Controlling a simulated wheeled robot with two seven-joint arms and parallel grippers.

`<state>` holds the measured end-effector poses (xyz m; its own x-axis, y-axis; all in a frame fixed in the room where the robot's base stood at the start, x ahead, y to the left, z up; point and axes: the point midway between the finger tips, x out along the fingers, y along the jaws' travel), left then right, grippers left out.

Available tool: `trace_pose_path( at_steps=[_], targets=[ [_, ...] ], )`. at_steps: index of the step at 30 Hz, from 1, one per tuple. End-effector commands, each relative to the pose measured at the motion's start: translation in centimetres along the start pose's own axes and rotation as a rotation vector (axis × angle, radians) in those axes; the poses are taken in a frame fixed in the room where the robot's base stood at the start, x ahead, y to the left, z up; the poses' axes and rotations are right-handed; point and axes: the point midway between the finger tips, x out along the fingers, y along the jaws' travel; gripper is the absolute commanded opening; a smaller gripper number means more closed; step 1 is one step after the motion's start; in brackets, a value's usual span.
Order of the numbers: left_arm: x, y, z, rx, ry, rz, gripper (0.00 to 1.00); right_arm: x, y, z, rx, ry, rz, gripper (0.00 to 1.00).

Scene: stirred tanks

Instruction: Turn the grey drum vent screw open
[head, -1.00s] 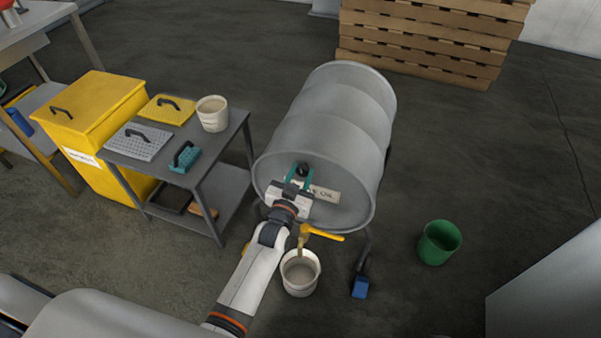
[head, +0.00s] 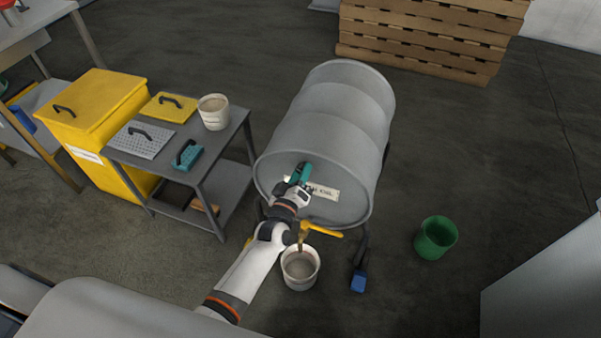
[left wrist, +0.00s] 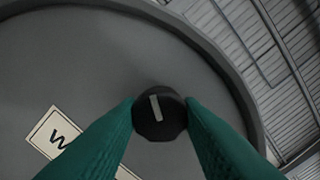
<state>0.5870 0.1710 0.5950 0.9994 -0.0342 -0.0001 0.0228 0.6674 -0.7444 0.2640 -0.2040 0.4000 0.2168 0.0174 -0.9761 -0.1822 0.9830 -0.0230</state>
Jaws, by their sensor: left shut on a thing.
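The grey drum (head: 335,125) lies on its side on a stand, its flat end facing me. The vent screw (left wrist: 160,112) is a black round knob with a pale bar mark, high on that end in the left wrist view. The bar stands nearly upright, slightly tilted. My left gripper (head: 300,172) is at the drum's end in the head view. Its teal fingers are shut on the knob from both sides in the left wrist view (left wrist: 160,115). In the head view the gripper hides the knob. My right gripper is not in view.
A yellow-handled tap (head: 322,230) sits low on the drum over a white bucket (head: 300,270). A green bucket (head: 436,238) stands right. A wooden pallet stack (head: 430,40) is behind.

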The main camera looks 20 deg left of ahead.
Motion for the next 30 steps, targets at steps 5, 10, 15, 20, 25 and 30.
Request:
trace_pose_path(
  at_steps=[5,10,15,20,25,30],
  targets=[
    [0.0,0.1,-0.1,-0.157,0.000,0.000,0.11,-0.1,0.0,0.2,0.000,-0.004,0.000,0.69],
    [0.0,0.1,0.0,-0.287,0.000,0.001,0.11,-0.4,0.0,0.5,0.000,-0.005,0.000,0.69],
    [0.0,0.1,0.0,-0.384,0.000,0.001,0.11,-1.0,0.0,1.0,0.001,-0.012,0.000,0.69],
    [0.0,0.1,0.0,-0.443,0.000,0.001,0.11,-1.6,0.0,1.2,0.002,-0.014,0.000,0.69],
    [0.0,0.1,0.0,-0.477,0.000,0.001,0.11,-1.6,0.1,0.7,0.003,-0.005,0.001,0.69],
    [0.0,0.1,0.0,-0.487,0.000,0.001,0.11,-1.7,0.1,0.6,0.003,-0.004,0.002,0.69]
  ],
)
